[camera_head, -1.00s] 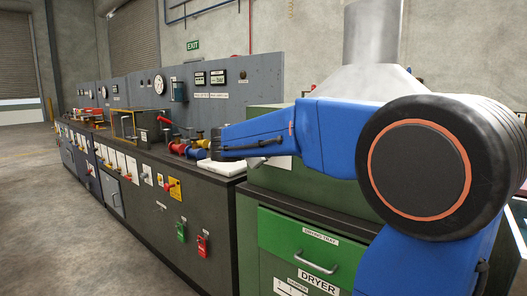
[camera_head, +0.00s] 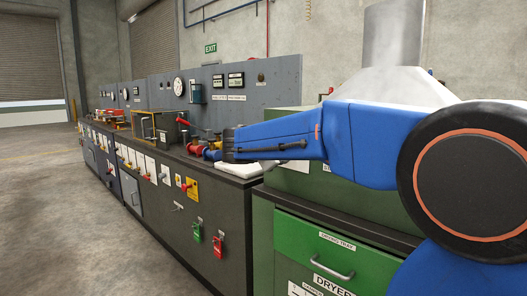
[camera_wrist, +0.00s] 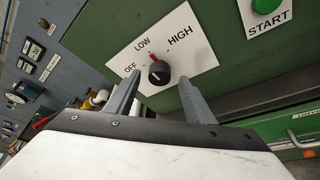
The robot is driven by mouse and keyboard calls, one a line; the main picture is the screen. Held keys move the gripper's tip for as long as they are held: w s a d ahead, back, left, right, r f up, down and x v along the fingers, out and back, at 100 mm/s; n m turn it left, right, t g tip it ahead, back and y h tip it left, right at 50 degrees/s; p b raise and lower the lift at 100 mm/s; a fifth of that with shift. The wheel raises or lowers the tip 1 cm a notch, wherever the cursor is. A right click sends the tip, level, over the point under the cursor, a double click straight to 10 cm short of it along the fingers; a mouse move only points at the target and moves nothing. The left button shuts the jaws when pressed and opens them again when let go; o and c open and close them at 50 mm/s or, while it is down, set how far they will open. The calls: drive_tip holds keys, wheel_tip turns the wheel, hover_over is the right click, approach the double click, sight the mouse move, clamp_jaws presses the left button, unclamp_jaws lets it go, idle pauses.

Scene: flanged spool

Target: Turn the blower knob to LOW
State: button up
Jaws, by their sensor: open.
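The plate reads OFF, LOW and HIGH from left to right. A red mark at the knob's upper edge points up, close to the LOW lettering. My gripper (camera_wrist: 160,80) is open, with one grey finger to the left of the knob and one to the right. I cannot tell whether either finger touches it. In the head view my arm hides the knob and gripper.
A green START button (camera_wrist: 265,5) sits at the upper right of the wrist view. In the head view the green dryer has a drying tray drawer (camera_head: 330,252) with a handle. A long dark bench (camera_head: 222,205) with valves runs left. Open floor (camera_head: 90,230) lies left.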

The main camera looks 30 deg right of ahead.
drive_tip(key=v, duration=1.4)
drive_tip(key=shift+s, duration=0.25)
drive_tip(key=shift+a, duration=0.15)
